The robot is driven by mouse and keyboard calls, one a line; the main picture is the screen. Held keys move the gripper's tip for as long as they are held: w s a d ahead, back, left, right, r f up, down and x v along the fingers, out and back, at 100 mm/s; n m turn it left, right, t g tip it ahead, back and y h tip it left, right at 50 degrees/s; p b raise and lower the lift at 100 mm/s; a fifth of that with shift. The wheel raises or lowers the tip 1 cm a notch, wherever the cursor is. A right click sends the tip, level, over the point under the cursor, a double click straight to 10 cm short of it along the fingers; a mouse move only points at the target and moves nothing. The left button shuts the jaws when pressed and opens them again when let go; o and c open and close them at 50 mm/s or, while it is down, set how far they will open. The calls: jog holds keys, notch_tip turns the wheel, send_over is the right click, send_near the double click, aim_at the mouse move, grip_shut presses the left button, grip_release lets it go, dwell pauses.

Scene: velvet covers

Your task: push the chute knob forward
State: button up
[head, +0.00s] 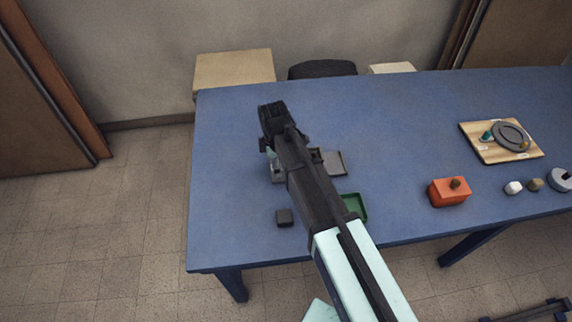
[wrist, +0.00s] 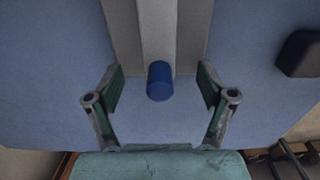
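The chute knob is a short blue cylinder (wrist: 160,82) in the middle of the wrist view. It sits at the near end of a pale strip between the grey walls of the chute (wrist: 190,35). My gripper (wrist: 160,92) is open, one finger on each side of the knob, with visible gaps and no clear contact. In the head view my gripper (head: 272,157) is low over the grey chute (head: 278,177) at the table's left. My arm covers much of the chute there, and the knob cannot be made out.
A dark block (head: 284,217) lies near the chute on the blue table (head: 400,120); it also shows in the wrist view (wrist: 302,54). A green tray (head: 356,207) is partly behind my arm. An orange box (head: 447,193) and a wooden board (head: 480,148) stand further right.

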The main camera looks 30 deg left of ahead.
jog(key=c, duration=0.9)
jog(key=shift+w+d+p, duration=0.15)
jog(key=shift+w+d, duration=1.05)
jog(key=shift+d, duration=0.25)
jog(key=shift+w+d+p, duration=0.15)
jog(key=shift+w+d, duration=1)
jog(key=shift+d, duration=0.3)
jog(key=o, duration=1.6)
jog(key=shift+c, duration=0.2)
jog(key=shift+r, duration=0.1)
